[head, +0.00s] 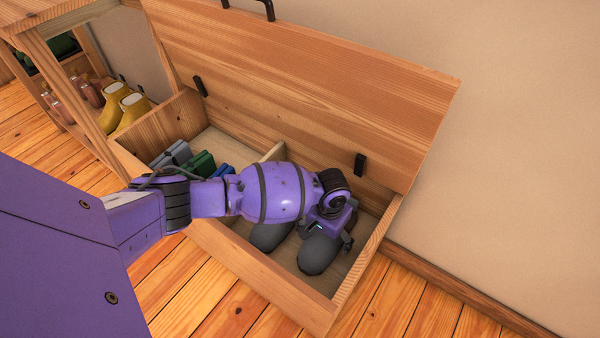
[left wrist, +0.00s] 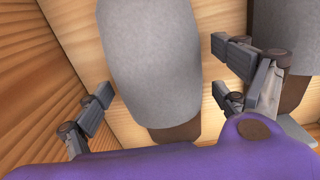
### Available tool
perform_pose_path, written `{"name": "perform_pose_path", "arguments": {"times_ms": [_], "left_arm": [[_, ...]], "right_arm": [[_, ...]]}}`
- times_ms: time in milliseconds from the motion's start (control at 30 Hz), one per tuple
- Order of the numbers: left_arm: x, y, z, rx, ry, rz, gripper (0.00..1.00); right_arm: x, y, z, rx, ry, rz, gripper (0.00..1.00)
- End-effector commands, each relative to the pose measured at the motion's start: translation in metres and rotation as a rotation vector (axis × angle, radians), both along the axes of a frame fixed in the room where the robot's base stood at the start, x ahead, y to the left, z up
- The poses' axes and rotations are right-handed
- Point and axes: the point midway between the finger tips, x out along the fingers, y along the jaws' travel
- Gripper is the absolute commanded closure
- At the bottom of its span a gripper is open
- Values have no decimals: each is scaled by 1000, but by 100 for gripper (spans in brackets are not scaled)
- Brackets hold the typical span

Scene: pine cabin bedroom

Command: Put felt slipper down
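A grey felt slipper (head: 320,252) lies in the right compartment of the open wooden chest (head: 262,287). A second grey slipper (head: 268,236) lies to its left, partly hidden by my arm. My left gripper (head: 328,230) is low inside this compartment, over the rear part of the right slipper. In the left wrist view, the same slipper (left wrist: 150,60) lies between my spread fingers, with a visible gap on its right side. The other slipper (left wrist: 282,30) is beyond the right finger. My right gripper is not in view.
The raised lid (head: 300,85) leans behind the chest by the wall. A divider (head: 273,153) separates the left compartment, which holds grey, green (head: 198,163) and blue items. Yellow boots (head: 130,108) and bottles stand on the shelf at left. The floor in front is clear.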

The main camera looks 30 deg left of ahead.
Motion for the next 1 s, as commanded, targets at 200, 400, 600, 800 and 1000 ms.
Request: {"name": "perform_pose_path", "arguments": {"times_ms": [200,400,600,800,1000], "left_arm": [[2,-1,2,0,-4,-1,10],[3,-1,21,-1,-7,-2,10],[3,0,66,-2,-10,-2,10],[3,0,105,-2,-8,-2,10],[2,1,123,-1,-5,-1,10]], "right_arm": [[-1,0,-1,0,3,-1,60],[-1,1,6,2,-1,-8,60],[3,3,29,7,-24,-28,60],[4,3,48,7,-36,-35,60],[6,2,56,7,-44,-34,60]]}}
